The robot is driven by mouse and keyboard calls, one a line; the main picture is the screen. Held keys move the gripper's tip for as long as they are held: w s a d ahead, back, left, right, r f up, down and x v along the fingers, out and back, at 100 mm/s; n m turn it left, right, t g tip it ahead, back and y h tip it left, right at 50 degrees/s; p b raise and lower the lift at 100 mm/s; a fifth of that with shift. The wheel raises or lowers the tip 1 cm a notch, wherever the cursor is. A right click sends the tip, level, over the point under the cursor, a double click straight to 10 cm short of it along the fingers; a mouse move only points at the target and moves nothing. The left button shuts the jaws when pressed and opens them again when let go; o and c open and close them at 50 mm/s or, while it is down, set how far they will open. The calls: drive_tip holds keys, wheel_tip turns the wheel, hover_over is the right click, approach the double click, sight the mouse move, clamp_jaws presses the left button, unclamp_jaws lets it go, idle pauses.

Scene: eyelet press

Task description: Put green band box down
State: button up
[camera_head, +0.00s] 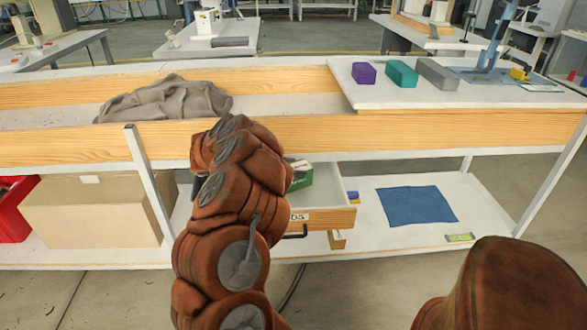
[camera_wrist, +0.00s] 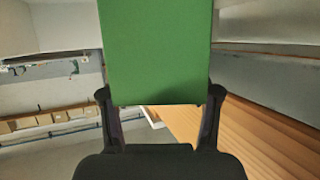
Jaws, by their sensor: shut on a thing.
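The green band box (camera_head: 299,178) shows beside my arm in the head view, at the open drawer (camera_head: 336,216). I cannot tell whether it hangs above the drawer or touches its floor. In the wrist view the green box (camera_wrist: 157,50) fills the upper middle as a plain green face. My gripper (camera_wrist: 160,95) is shut on it, with one dark finger on each side. In the head view my own arm hides the gripper and part of the box.
A blue mat (camera_head: 416,205) lies on the lower shelf right of the drawer. A cardboard box (camera_head: 92,214) and a red bin (camera_head: 14,208) stand at left. Grey cloth (camera_head: 165,98) lies on the bench. Purple (camera_head: 363,73), teal (camera_head: 402,74) and grey (camera_head: 437,74) blocks sit on top.

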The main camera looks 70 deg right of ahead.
drive_tip(key=shift+f+b, duration=0.6)
drive_tip(key=shift+b, duration=1)
drive_tip(key=o, duration=1.3)
drive_tip(key=shift+r+p, duration=0.2)
drive_tip(key=shift+p, duration=0.15)
